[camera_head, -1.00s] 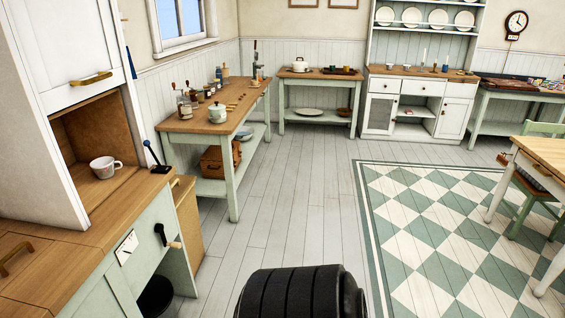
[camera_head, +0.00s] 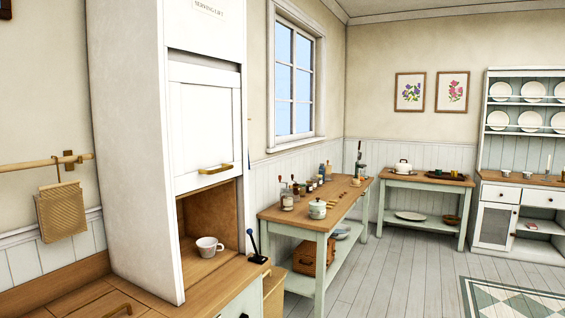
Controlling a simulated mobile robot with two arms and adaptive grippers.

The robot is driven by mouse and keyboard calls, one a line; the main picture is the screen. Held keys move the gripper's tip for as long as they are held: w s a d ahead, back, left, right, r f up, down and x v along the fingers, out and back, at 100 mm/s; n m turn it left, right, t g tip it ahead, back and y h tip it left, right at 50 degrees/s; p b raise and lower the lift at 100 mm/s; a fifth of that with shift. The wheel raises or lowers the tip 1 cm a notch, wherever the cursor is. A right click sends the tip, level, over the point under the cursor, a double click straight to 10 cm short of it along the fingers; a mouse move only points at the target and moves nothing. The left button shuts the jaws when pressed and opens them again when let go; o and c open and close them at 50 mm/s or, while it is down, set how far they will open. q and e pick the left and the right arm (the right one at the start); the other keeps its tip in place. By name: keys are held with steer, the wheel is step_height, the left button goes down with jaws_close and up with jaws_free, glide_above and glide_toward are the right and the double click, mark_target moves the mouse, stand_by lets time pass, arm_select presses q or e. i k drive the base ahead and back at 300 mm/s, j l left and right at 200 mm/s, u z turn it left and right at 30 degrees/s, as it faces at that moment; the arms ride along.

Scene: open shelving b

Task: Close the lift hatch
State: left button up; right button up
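The lift hatch (camera_head: 205,130) is a white panel in a tall white cabinet marked as a serving lift, at the left of the head view. It is raised, with a brass handle (camera_head: 215,169) at its lower edge. The opening below it (camera_head: 215,212) is uncovered and brown inside. A small dark blue lever (camera_head: 254,246) stands on the wooden counter just right of the opening. Neither of my grippers is in view.
The wooden counter (camera_head: 142,292) runs along the lower left. A cloth (camera_head: 62,211) hangs from a rail on the left wall. A green side table (camera_head: 330,216) with jars and a pot stands right of the cabinet. The plank floor (camera_head: 400,275) is clear.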

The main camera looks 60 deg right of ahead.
mark_target(206, 104)
steer(key=z, duration=1.35)
